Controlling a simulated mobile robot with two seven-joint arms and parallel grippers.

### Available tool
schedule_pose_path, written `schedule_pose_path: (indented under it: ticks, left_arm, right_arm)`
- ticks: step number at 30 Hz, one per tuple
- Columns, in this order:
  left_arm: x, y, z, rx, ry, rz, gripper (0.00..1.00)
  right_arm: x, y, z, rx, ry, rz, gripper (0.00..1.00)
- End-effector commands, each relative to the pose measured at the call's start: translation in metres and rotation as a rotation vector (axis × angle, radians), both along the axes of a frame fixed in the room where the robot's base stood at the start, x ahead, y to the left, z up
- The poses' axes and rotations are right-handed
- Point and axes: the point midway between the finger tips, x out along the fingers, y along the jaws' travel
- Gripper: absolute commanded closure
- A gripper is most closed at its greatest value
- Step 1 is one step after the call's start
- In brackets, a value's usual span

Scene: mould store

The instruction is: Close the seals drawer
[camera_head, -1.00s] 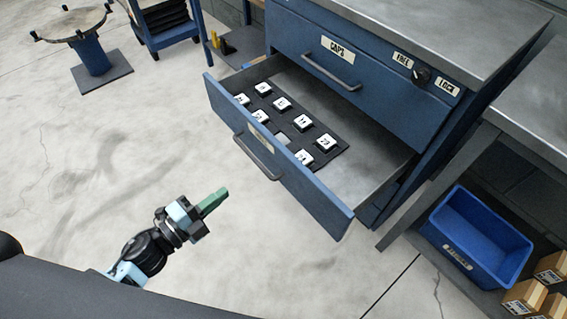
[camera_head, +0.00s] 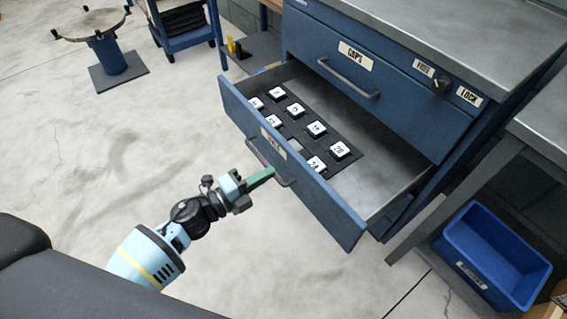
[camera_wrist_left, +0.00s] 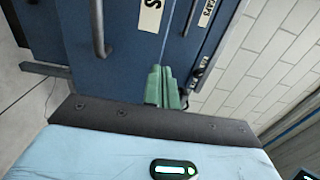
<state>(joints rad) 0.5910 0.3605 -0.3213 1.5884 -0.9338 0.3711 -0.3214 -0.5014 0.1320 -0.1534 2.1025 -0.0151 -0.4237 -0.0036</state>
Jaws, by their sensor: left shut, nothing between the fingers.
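The seals drawer (camera_head: 335,208) is the lower blue drawer, pulled well out, with its label partly hidden by angle. Its bar handle (camera_head: 262,157) is on the front. Inside, several numbered white-topped pieces sit in a black tray (camera_head: 345,165). My left gripper (camera_head: 262,177) is shut and empty, its green fingers at the drawer front by the handle's lower part. In the left wrist view the shut fingers (camera_wrist_left: 163,86) point at the blue front, beside the handle (camera_wrist_left: 98,27) and label (camera_wrist_left: 150,15). I cannot tell whether they touch it. My right gripper is not in view.
The shut caps drawer (camera_head: 395,95) is above, with a lock knob (camera_head: 441,84) to its right. A blue bin (camera_head: 490,262) stands under the bench at right. A round stand (camera_head: 105,50) is far left. The floor left of the drawer is clear.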

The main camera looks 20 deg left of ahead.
Motion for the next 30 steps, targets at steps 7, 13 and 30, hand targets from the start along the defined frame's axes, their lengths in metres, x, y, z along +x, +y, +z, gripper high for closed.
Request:
schedule_pose_path:
  ticks: [7, 13, 30]
  left_arm:
    - [0.032, -0.025, 0.000, -0.001, 0.000, -0.001, 1.00]
    - [0.044, -0.034, 0.000, -0.001, 0.000, 0.000, 1.00]
    - [0.045, -0.036, 0.000, -0.001, 0.001, 0.000, 1.00]
  right_arm:
    - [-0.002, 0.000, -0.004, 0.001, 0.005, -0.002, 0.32]
    - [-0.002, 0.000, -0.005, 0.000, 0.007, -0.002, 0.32]
    - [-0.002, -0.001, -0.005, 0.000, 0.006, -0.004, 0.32]
